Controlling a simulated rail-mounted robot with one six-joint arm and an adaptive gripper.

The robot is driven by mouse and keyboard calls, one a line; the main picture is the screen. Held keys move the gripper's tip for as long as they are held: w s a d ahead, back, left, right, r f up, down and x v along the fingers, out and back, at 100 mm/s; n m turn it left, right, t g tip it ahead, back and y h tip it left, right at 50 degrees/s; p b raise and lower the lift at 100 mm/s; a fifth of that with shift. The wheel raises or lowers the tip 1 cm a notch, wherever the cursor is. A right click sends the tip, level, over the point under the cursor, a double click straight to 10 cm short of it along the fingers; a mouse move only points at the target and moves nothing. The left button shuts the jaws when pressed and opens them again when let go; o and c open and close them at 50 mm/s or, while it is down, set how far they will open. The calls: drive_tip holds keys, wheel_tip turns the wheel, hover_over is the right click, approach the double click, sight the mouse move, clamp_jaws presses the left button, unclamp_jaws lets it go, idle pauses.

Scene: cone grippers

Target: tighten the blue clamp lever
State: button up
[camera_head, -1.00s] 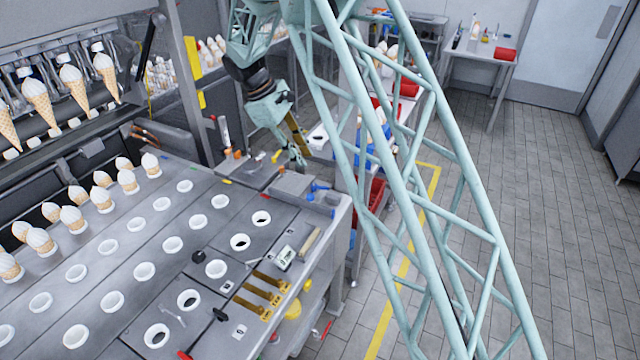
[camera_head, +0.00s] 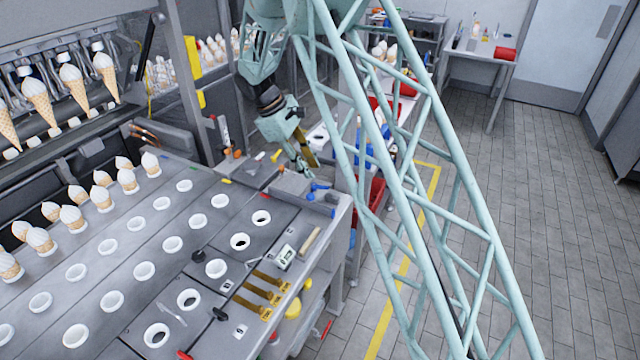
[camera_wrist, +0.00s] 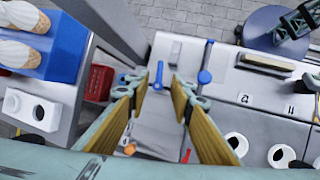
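The blue clamp lever (camera_wrist: 158,75) shows in the wrist view as a short upright blue bar on the grey block, in the gap between my fingertips. In the head view, blue lever parts (camera_head: 319,187) show at the far right corner of the machine table. My gripper (camera_wrist: 161,84) is open, with a tan-padded finger on each side of the lever's place in the picture. I see no contact, and the height gap is hard to judge. In the head view my gripper (camera_head: 306,170) points down just behind the blue parts.
A round blue knob (camera_wrist: 205,76) stands right of the lever in the wrist view. A red crate (camera_wrist: 99,83) and a blue cone holder (camera_wrist: 65,48) lie to the left. The machine table (camera_head: 225,235) carries several white ring holders. Tiled floor lies right of it.

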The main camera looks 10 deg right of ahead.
sight(320, 187)
drive_tip(key=shift+x, duration=4.15)
drive_tip(key=shift+c, duration=0.5)
clamp_jaws()
